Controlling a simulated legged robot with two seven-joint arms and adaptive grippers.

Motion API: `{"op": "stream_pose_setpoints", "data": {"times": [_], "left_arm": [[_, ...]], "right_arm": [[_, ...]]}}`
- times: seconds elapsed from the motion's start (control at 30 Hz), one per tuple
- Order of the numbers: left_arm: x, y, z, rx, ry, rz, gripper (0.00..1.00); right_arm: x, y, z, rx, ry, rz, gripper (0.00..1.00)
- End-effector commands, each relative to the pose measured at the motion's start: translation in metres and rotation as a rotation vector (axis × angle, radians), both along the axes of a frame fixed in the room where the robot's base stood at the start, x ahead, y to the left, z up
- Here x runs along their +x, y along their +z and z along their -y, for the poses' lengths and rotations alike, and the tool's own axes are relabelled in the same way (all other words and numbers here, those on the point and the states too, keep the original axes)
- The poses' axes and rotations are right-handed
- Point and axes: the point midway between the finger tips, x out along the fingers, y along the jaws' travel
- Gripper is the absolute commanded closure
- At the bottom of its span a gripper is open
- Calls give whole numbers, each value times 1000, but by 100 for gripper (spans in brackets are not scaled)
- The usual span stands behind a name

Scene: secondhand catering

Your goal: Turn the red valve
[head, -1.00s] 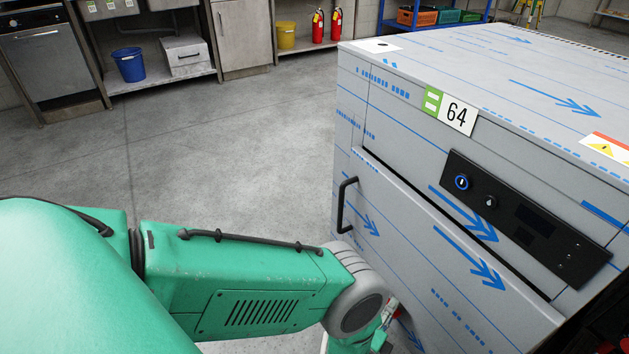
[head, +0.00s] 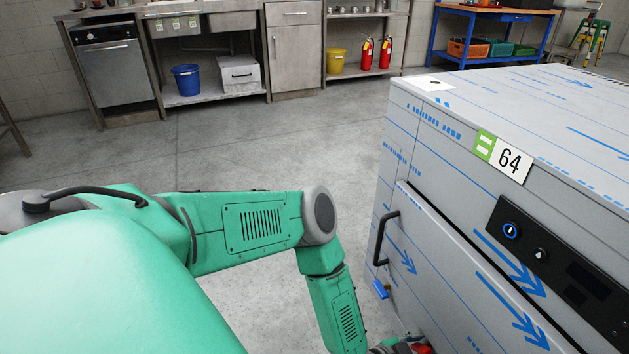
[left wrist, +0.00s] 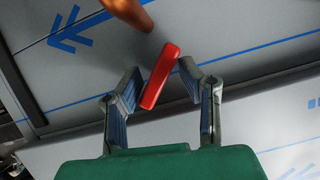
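The red valve handle (left wrist: 160,77) is a flat red lever in the left wrist view. It sits between the two fingers of my left gripper (left wrist: 157,78), tilted, beside a copper-coloured pipe (left wrist: 128,12). The fingers are open around it. A gap shows to the left finger; the right fingertip is close to the handle, and I cannot tell whether they touch. In the head view a bit of red (head: 425,349) shows at the bottom edge, beside the end of my left arm. My right gripper is out of view.
A large film-wrapped cabinet (head: 455,215) marked 64 fills the right, with a black door handle (head: 383,238) and a small blue piece (head: 380,289) below it. Open floor (head: 290,150) lies to its left. Shelves with a blue bucket (head: 187,80) stand at the back.

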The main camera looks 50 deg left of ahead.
Motion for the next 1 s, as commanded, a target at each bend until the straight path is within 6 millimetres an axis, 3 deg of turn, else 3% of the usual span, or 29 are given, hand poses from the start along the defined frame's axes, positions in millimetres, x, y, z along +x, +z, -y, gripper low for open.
{"op": "stream_pose_setpoints", "data": {"times": [0.1, 0.2, 0.77, 1.0], "left_arm": [[1, -5, -5, -126, 8, -47, 67], [-22, 12, -8, -113, -2, -45, 67], [-119, 55, -44, -109, 0, -44, 67], [-141, 87, -14, -157, -66, -267, 67]], "right_arm": [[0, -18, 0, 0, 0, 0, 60], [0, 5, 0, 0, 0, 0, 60], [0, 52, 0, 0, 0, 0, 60], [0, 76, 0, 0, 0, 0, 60]]}}
